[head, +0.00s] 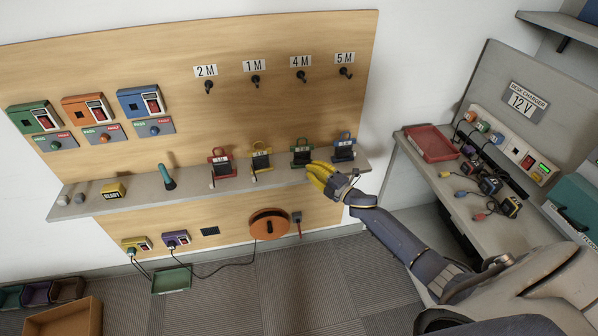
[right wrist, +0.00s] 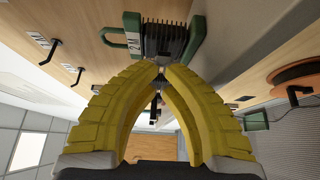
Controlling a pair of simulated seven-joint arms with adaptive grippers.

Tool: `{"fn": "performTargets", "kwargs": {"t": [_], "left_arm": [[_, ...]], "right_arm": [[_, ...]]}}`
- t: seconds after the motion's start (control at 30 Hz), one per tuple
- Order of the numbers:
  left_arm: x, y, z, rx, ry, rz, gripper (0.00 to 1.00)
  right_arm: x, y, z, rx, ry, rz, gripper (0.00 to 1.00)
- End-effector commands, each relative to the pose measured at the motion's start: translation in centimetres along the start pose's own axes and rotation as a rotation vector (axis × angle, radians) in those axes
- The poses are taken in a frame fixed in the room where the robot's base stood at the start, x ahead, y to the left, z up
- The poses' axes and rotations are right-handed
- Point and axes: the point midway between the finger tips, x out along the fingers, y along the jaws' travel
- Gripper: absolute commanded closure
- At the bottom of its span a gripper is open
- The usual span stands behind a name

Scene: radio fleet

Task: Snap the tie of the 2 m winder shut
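A green winder (head: 302,153) with dark cord wound on it stands on the wall shelf. In the right wrist view the green winder (right wrist: 196,38) is at the top, with its label plate (right wrist: 134,43) turned sideways; the label looks like 2 M, but I cannot read it surely. My right gripper (head: 313,168) is just in front of and below this winder. In the right wrist view my right gripper (right wrist: 161,66) has its yellow fingertips together at the wound cord. I see nothing clearly pinched between them. The tie and its clasp cannot be made out. My left gripper is out of view.
Red (head: 221,161), yellow (head: 261,157) and blue (head: 343,147) winders share the shelf. Hooks under length labels are on the board above, the 2 M hook (head: 208,87) at left. An orange reel (head: 269,224) hangs below. A desk with a red tray (head: 431,143) is at right.

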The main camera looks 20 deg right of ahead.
Motion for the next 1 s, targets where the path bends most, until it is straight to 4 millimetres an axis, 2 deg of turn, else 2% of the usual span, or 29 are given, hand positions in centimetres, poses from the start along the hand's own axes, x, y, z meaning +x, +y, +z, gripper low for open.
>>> {"fn": "performTargets", "kwargs": {"t": [0.1, 0.3, 1.0], "left_arm": [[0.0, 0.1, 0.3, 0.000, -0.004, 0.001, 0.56], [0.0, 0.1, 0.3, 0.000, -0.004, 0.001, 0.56], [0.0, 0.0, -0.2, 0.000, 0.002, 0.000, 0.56]], "right_arm": [[-0.7, -0.1, 1.2, 0.002, -0.014, -0.001, 1.00], [-0.7, -0.1, 2.0, 0.002, -0.019, 0.001, 1.00], [-0.6, -0.1, 2.4, 0.002, -0.020, 0.000, 1.00]]}}
